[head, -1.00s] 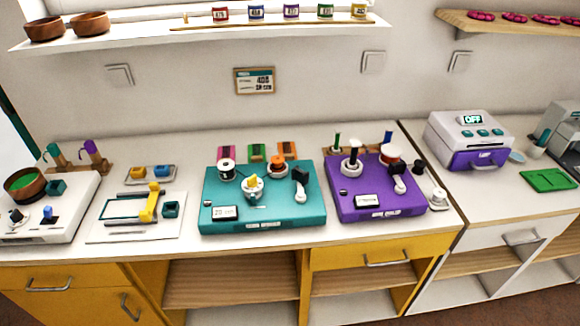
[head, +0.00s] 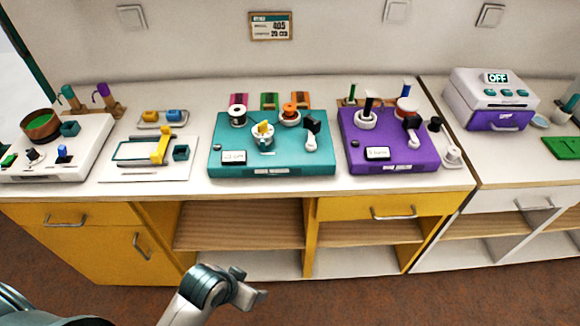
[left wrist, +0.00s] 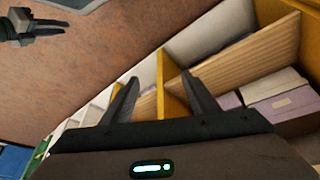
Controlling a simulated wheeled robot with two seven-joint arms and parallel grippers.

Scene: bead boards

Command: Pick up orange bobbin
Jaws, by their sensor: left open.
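The orange bobbin (head: 290,112) sits at the back of the teal board (head: 226,165), right of a white bobbin (head: 238,116) and in front of an orange block. My left gripper (head: 250,288) is low in front of the cabinets, well below the counter and apart from the bobbin. Its fingers (left wrist: 162,98) are spread and empty in the left wrist view, facing the open shelves. The bobbin is not in the left wrist view. A dark gripper (left wrist: 35,30), seemingly my right one, shows there at the top left; its opening is unclear.
A yellow-topped post (head: 263,134) and a black-and-white handle (head: 312,130) stand near the bobbin on the teal board. The purple board (head: 352,158) is to the right, a white board (head: 115,172) to the left. The counter's front edge (head: 290,192) lies between gripper and boards.

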